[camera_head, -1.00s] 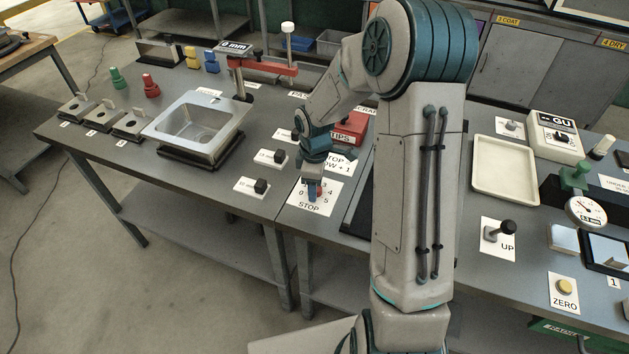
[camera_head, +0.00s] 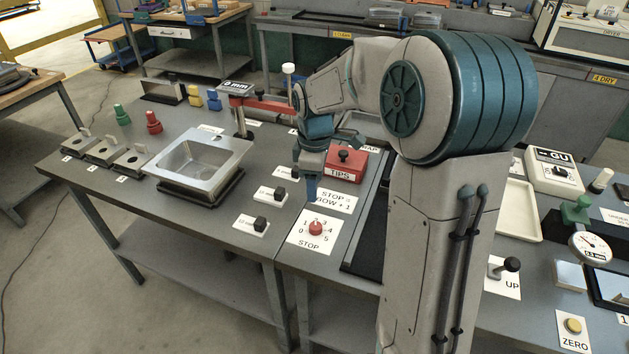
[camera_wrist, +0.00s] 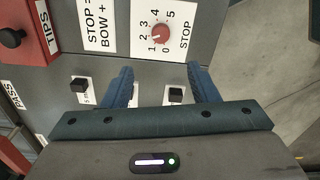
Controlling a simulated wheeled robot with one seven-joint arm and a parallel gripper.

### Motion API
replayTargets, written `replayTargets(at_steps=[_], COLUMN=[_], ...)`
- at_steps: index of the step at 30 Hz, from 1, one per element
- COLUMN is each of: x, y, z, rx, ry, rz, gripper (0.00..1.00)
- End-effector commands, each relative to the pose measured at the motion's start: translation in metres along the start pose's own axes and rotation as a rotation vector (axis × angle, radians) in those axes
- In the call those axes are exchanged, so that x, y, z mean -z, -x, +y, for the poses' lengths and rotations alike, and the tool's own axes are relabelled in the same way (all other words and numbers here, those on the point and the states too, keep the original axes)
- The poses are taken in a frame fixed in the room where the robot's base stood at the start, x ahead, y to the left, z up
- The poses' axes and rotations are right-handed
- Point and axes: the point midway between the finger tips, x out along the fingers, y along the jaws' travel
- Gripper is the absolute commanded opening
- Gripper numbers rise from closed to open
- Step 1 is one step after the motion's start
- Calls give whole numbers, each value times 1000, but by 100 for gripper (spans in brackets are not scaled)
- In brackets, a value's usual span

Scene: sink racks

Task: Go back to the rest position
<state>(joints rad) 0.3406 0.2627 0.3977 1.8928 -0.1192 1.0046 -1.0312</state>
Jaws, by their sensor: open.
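My gripper (camera_head: 312,190) hangs above the grey bench in the head view, just behind the red STOP dial (camera_head: 315,228). In the wrist view my gripper (camera_wrist: 160,80) shows two blue fingers spread apart with nothing between them. The red dial (camera_wrist: 160,33) on its white numbered plate lies beyond the fingertips, clear of them. My arm reaches over the bench, with its elbow raised at the right of the head view.
A red TIPS box (camera_head: 345,165) stands close to the right of my gripper. Black switches (camera_head: 261,223) lie to the left, and a metal sink (camera_head: 200,160) is farther left. A red-armed gauge (camera_head: 262,103) stands behind. A pale tray (camera_head: 518,210) is on the right.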

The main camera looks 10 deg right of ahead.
Motion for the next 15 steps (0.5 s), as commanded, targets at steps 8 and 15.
replayTargets(at_steps=[8, 15], x=[0, -2], y=[0, 4], z=[0, -6], rx=[1, -8], ry=[0, -24], rz=[0, -5], gripper=[54, 54])
